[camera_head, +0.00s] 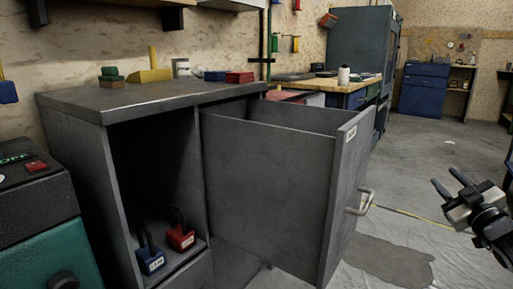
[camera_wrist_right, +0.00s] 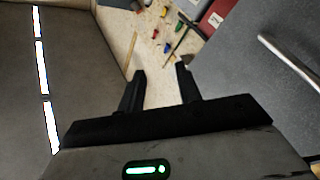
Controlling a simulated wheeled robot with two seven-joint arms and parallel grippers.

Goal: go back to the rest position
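My right gripper (camera_head: 450,188) is at the right edge of the head view, over the floor and to the right of the pulled-out drawer. Its two fingers are apart with nothing between them. In the right wrist view the open fingers (camera_wrist_right: 160,88) also show empty. The drawer (camera_head: 270,190) of the grey cabinet (camera_head: 75,108) stands far out, and its handle (camera_head: 364,202) is clear of the gripper. My left gripper is not in the head view.
A blue padlock (camera_head: 150,262) and a red padlock (camera_head: 180,238) sit in the cabinet's open compartment. A green-and-black case (camera_head: 40,240) stands at the left. A workbench (camera_head: 355,95) and a blue cabinet (camera_head: 424,90) are farther back. The floor (camera_head: 440,220) at the right is open.

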